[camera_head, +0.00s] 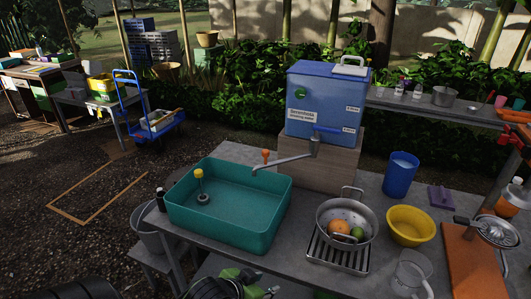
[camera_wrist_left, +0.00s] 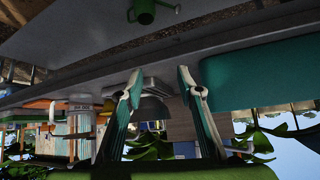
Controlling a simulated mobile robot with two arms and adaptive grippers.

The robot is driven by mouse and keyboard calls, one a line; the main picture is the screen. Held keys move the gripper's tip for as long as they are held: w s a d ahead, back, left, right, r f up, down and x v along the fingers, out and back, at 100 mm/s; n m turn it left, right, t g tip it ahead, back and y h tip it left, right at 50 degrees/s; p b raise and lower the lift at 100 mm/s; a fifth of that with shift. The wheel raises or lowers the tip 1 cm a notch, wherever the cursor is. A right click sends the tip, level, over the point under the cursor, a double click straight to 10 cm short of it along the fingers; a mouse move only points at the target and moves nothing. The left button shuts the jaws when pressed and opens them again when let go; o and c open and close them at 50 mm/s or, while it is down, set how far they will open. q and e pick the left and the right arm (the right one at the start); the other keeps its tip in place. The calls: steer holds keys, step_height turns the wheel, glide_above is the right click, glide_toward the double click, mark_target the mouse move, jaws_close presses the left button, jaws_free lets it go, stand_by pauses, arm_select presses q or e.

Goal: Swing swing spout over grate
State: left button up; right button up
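The grey swing spout (camera_head: 284,161) comes out of the front of the blue water box (camera_head: 325,100) and points left. Its tip hangs over the back right rim of the teal basin (camera_head: 228,240), with an orange knob near it. The metal grate (camera_head: 338,254) lies on the counter to the right of the basin. A colander (camera_head: 347,214) with fruit stands on it and hides part of it. My left gripper (camera_head: 262,292) is low at the bottom edge, in front of the counter and well below the spout. In the wrist view its two fingers (camera_wrist_left: 160,76) are apart with nothing held between them.
A yellow bowl (camera_head: 411,225), a blue cup (camera_head: 400,174) and a glass jug (camera_head: 412,272) stand right of the grate. A yellow-topped plug (camera_head: 201,186) stands inside the basin. The counter's front edge lies between my left gripper and the spout.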

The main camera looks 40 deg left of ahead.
arm_select(q)
steer(key=w+a+r+n+t, duration=0.1)
steer(key=w+a+r+t, duration=0.4)
steer(key=w+a+r, duration=0.4)
steer(key=n+t+y, duration=0.1)
steer(key=t+y, duration=0.1)
steer(key=t, duration=0.2)
glide_toward(264, 155)
steer(key=w+p, duration=0.1)
steer(key=w, duration=0.2)
steer(key=w+a+p, duration=0.1)
steer(key=w, duration=0.3)
steer(key=w+p, duration=0.1)
steer(key=w, duration=0.3)
steer(key=shift+w+a, duration=0.1)
steer(key=shift+a, duration=0.2)
jaws_close()
